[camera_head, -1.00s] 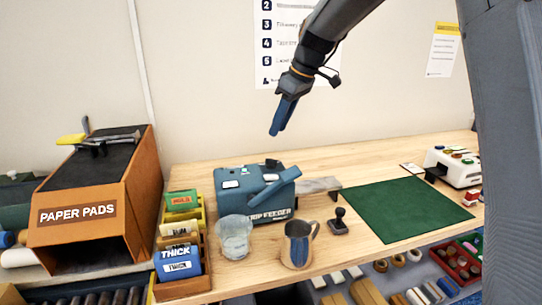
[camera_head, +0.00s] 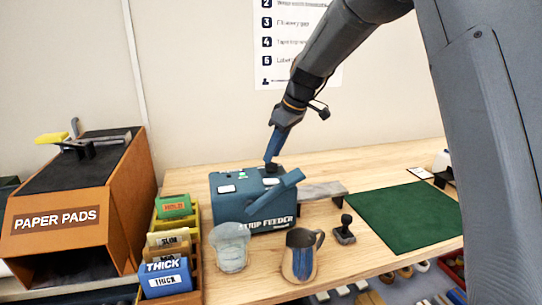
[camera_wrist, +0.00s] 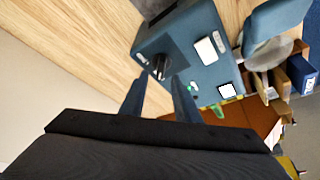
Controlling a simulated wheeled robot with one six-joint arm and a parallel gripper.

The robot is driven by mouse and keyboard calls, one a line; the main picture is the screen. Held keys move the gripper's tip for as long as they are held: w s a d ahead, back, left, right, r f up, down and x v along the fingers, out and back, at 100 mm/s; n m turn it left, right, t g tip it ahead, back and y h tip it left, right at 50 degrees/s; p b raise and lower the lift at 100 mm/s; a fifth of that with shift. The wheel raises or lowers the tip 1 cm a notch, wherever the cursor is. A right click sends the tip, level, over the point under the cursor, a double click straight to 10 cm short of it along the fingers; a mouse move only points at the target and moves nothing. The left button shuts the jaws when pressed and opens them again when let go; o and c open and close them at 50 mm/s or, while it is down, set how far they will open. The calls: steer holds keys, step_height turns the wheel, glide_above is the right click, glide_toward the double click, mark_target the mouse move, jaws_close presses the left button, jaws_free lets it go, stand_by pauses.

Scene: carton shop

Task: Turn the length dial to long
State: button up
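The strip feeder (camera_head: 232,207) is a blue-teal machine on the wooden bench, with its lettering on the front. Its dark round dial (camera_head: 272,169) is on the top near the back right. In the wrist view the dial (camera_wrist: 158,67) shows a light pointer mark, but I cannot read which setting it is at. My gripper (camera_head: 269,160) points down just above the dial. In the wrist view my gripper (camera_wrist: 158,82) is open, its two fingers apart with the dial just beyond and between their tips. I cannot tell whether they touch it.
A clear cup (camera_head: 231,246) and a metal jug (camera_head: 301,262) stand in front. A box rack is at left beside the paper pads bin (camera_head: 75,218). A green mat (camera_head: 403,217) lies at right.

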mark_target(271, 166)
steer(key=shift+x, duration=1.35)
jaws_close()
